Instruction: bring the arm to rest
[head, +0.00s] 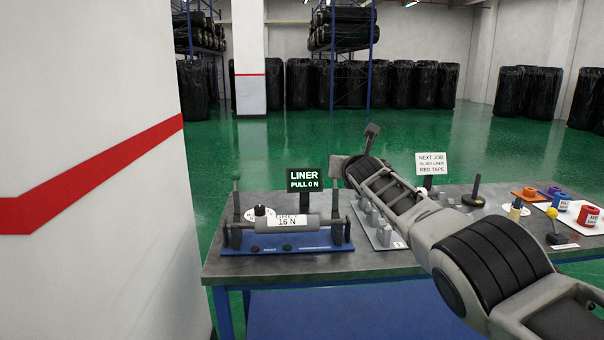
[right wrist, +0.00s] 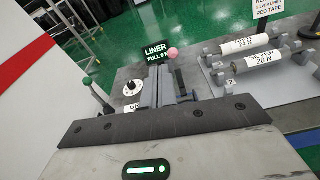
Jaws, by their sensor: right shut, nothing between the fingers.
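My right arm (head: 505,255) reaches in from the right of the head view, over the table, toward the liner machine. My right gripper (right wrist: 172,75) shows in the right wrist view, its two dark fingers together with nothing between them. The fingers are beside the black LINER sign (right wrist: 157,52) in that picture. In the head view I cannot make the fingers out clearly. The sign (head: 304,180) reads PULL 0 N. My left gripper is not in view.
The grey table (head: 300,264) also holds a white board (head: 375,235) of brackets, a NEXT JOB sign (head: 431,163) and red tape (head: 588,215). A white wall (head: 85,240) stands close on the left.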

